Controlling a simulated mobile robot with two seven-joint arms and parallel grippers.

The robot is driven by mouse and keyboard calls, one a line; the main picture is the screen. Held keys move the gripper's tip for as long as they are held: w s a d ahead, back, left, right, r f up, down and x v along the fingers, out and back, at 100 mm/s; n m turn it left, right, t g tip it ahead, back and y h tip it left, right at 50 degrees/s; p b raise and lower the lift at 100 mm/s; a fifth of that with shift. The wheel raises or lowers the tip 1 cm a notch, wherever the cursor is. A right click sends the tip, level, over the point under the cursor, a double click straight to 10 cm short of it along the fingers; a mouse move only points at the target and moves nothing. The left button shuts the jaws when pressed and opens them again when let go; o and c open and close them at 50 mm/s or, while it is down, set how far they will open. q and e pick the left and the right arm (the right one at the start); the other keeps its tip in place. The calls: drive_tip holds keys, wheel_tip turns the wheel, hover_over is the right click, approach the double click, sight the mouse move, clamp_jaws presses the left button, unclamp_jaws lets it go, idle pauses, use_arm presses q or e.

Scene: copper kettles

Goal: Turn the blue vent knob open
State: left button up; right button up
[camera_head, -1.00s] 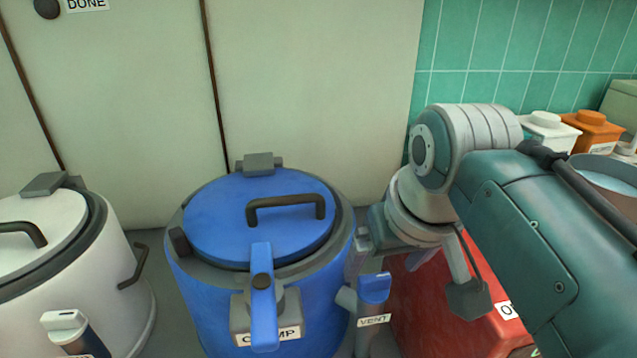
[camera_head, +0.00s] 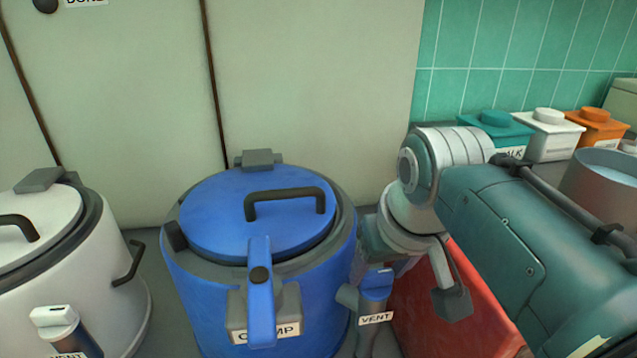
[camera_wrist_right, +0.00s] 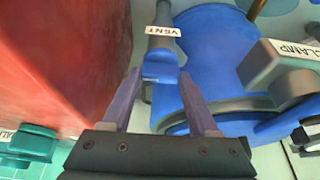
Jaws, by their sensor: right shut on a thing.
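The blue vent knob (camera_head: 377,284) sits on a grey pipe beside the right side of the blue kettle (camera_head: 190,285), above a VENT label (camera_head: 375,318). My right gripper (camera_head: 374,260) is at the knob, pointing down, and its wrist partly hides the fingers in the head view. In the right wrist view, the knob (camera_wrist_right: 160,68) lies between the two fingertips of the right gripper (camera_wrist_right: 158,80), which is shut on it. Exact finger contact is hard to see. My left gripper is not in view.
A blue clamp lever (camera_head: 260,295) is on the kettle's front, and its lid has a dark handle (camera_head: 285,195). A red box (camera_head: 450,320) stands close on the right. A white kettle (camera_head: 70,270) stands left. Lidded canisters (camera_head: 550,135) stand at the back right.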

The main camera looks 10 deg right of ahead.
drive_tip(key=c, duration=0.7)
drive_tip(key=shift+c, duration=0.2)
